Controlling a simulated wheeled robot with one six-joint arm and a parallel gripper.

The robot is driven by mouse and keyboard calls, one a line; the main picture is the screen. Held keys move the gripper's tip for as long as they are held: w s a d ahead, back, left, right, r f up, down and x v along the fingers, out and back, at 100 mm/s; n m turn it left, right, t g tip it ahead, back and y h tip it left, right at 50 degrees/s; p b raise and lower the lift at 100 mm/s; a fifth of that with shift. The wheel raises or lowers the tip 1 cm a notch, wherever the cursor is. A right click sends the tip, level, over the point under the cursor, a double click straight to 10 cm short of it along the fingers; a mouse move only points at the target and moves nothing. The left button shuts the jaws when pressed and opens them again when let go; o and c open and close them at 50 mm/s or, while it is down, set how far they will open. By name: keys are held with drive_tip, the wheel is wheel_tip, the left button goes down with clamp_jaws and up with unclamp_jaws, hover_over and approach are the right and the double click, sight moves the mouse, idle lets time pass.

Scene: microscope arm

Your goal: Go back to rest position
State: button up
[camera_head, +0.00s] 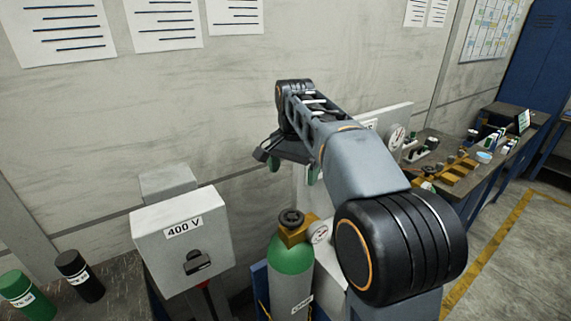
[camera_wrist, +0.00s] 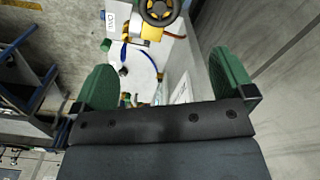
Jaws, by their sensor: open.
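My gripper (camera_head: 290,172) is at the end of my arm, which reaches out in front of the grey wall in the head view. Part of the gripper is hidden behind my forearm there. In the wrist view my gripper (camera_wrist: 172,82) shows two green fingers spread wide apart with nothing between them. Beyond the fingers, lower down, are a white surface, a blue hose and a black and yellow round handwheel (camera_wrist: 160,10). The gripper touches none of these that I can see.
A 400 V box (camera_head: 182,240) with a black handle stands left of my arm. A green gas cylinder (camera_head: 291,266) with a brass valve and gauge stands close below my arm. A cluttered bench (camera_head: 480,190) runs along the right. Open floor (camera_head: 525,250) lies at the lower right.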

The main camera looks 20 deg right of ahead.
wheel_tip(320, 180, down, 5)
drive_tip(key=n+t, duration=0.1)
drive_tip(key=n, duration=0.3)
drive_tip(key=shift+f, duration=0.1)
drive_tip(key=s+f+n+t, duration=0.2)
drive_tip(key=s+f, duration=0.1)
drive_tip(key=s, duration=0.6)
drive_tip(key=s+f+n+t, duration=0.1)
drive_tip(key=s+f+n, duration=0.2)
drive_tip(key=s, duration=0.5)
drive_tip(key=shift+s+a+f+t, duration=0.25)
drive_tip(key=shift+s+f+t, duration=0.15)
drive_tip(key=shift+f, duration=0.15)
